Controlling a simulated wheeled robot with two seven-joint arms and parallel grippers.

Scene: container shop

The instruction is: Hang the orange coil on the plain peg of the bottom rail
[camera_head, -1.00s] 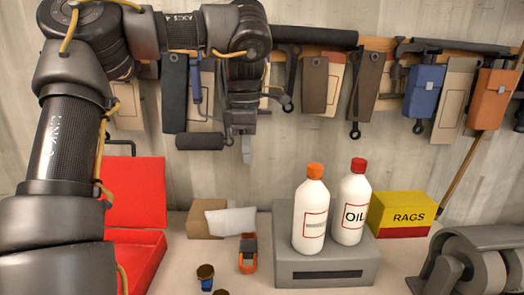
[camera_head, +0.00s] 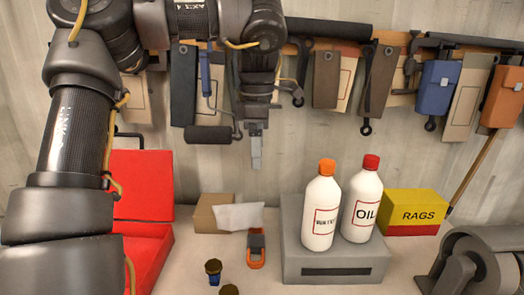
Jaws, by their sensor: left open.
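My left gripper (camera_head: 256,162) points straight down in front of the wall, below the hanging tools. It is open with nothing in it, seen edge-on so the gap hardly shows. A small orange loop-shaped item with a dark top (camera_head: 257,249) lies on the bench below the gripper, well apart from it. I cannot tell whether it is the orange coil. A wooden rail (camera_head: 401,99) runs along the wall, mostly hidden behind hung tools and my left arm. I cannot make out a plain peg on it. My right gripper is not in view.
A grey block (camera_head: 335,270) carries two white bottles (camera_head: 320,213) (camera_head: 362,205). A yellow RAGS box (camera_head: 414,212) stands right of it. An open red case (camera_head: 143,188) is at left, a cardboard box (camera_head: 209,213) behind. A grey machine (camera_head: 474,262) fills the right corner.

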